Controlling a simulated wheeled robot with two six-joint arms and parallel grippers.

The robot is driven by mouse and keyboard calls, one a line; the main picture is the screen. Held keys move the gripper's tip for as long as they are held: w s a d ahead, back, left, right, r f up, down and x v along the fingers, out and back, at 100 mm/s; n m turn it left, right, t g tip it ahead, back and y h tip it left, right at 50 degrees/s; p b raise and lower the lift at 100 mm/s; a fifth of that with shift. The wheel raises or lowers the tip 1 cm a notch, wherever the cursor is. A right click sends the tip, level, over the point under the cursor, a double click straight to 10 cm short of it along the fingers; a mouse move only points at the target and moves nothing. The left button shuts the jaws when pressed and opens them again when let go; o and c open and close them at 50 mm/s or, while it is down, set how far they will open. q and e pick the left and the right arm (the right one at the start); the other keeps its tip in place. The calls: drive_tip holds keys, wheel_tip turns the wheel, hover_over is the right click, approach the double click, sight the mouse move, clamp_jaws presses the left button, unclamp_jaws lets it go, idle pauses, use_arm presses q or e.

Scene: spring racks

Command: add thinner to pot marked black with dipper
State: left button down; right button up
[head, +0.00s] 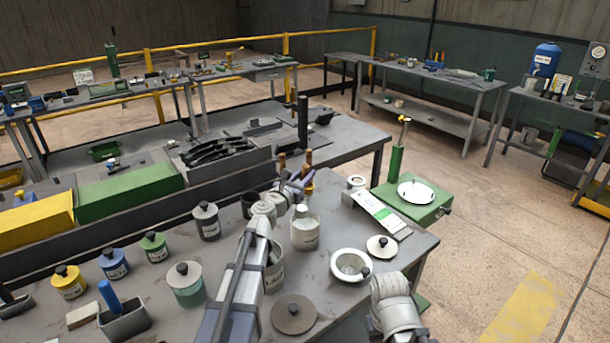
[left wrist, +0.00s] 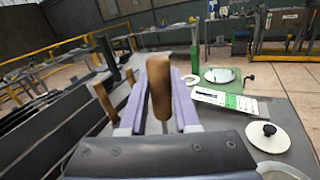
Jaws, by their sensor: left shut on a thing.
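My left gripper (head: 302,186) is shut on a brown wooden handle (left wrist: 160,88), which stands up between the fingers in the left wrist view; I take it as the dipper's. Its lower end is hidden. A second brown handle (left wrist: 103,102) stands to its left. Below the gripper in the head view is a pale labelled tin (head: 305,235). A pale pot (head: 275,280) is partly behind my left arm; its dark label is partly covered and I cannot read it surely. A brown knobbed lid (head: 293,314) lies nearby. My right arm shows at the lower right, its fingers out of sight.
Several knobbed jars, including yellow (head: 68,283), blue (head: 113,265) and green (head: 154,248), stand at the left. A white bowl (head: 350,265) and a white lid (head: 380,247) lie at the right. A green-based stand (head: 412,210) is beyond the bench edge.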

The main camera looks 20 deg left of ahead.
sight(305, 165)
use_arm(q)
drive_tip(key=shift+n, duration=0.6)
drive_tip(key=shift+r, duration=0.1)
drive_tip(key=shift+r+p, duration=1.95)
drive_tip(key=shift+p, duration=0.1)
use_arm(e)
wheel_tip(305, 165, up, 4)
